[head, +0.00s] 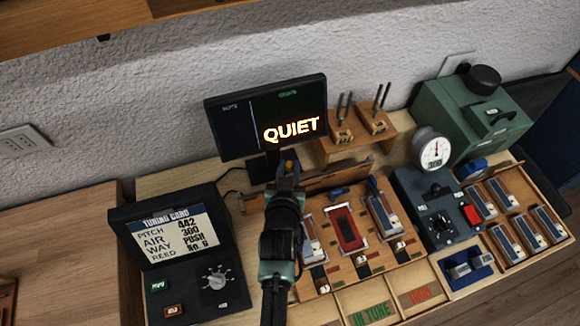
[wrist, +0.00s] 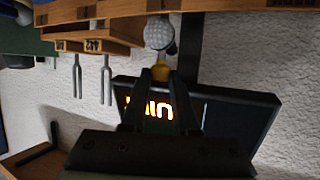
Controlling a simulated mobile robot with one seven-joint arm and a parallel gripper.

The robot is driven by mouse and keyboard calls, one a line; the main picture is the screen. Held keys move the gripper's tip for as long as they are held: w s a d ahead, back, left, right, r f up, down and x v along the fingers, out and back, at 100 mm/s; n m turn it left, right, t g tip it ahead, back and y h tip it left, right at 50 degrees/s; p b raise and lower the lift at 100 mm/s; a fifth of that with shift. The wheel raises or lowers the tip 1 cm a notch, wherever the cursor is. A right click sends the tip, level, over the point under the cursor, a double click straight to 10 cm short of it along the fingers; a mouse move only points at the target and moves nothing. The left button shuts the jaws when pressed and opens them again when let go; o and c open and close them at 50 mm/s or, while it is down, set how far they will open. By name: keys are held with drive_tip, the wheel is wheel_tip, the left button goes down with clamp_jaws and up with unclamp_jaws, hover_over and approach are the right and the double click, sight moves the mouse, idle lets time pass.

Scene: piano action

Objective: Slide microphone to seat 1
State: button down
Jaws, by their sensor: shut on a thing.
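The microphone has a grey mesh ball head (wrist: 159,33) and shows at the top middle of the wrist view, which looks upside down. Just below the head is a yellow collar (wrist: 161,72), between my fingertips. My gripper (wrist: 160,85) is shut on this yellow part. In the head view my gripper (head: 287,180) is in front of the monitor's base, and a small yellow bit (head: 290,165) shows at its tip. A wooden rail (head: 335,177) runs behind the action tray, partly hidden by my arm. I cannot make out which spot is seat 1.
A monitor (head: 267,115) reading "QUIET" stands close behind my gripper. Tuning forks on wooden blocks (head: 358,125) stand to its right. A tuning card console (head: 180,250) is at left. The action tray (head: 345,230), a dial gauge (head: 433,150) and a green machine (head: 470,112) are at right.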

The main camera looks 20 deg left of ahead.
drive_tip(key=shift+s+a, duration=0.2)
drive_tip(key=c, duration=0.7)
unclamp_jaws()
drive_tip(key=shift+o, duration=0.2)
drive_tip(key=b+v, duration=0.1)
drive_tip(key=v, duration=1.2)
drive_tip(key=shift+b, duration=0.4)
drive_tip(key=w+d+r+t, duration=0.15)
drive_tip(key=w+r, duration=0.25)
drive_tip(key=r, duration=0.7)
drive_tip(key=w+d+r+m+t+h, duration=0.1)
drive_tip(key=w+r+t, duration=0.2)
drive_tip(key=r, duration=0.8)
drive_tip(key=w+d+r+t, duration=0.2)
drive_tip(key=w+r+t, duration=0.15)
drive_tip(key=r, duration=0.65)
drive_tip(key=s+d+r+t, duration=0.1)
drive_tip(key=s+r+t, duration=0.1)
drive_tip(key=r, duration=0.6)
drive_tip(key=s+d+r+t+h, duration=0.1)
drive_tip(key=s+d+r+t, duration=0.1)
drive_tip(key=s+r, duration=0.3)
drive_tip(key=s+d+r+m+t, duration=0.1)
drive_tip(key=s+r+t, duration=0.1)
drive_tip(key=r, duration=1.1)
drive_tip(key=shift+s+d+r+h+b, duration=0.25)
drive_tip(key=shift+s+h+b, duration=0.2)
drive_tip(key=shift+s, duration=0.35)
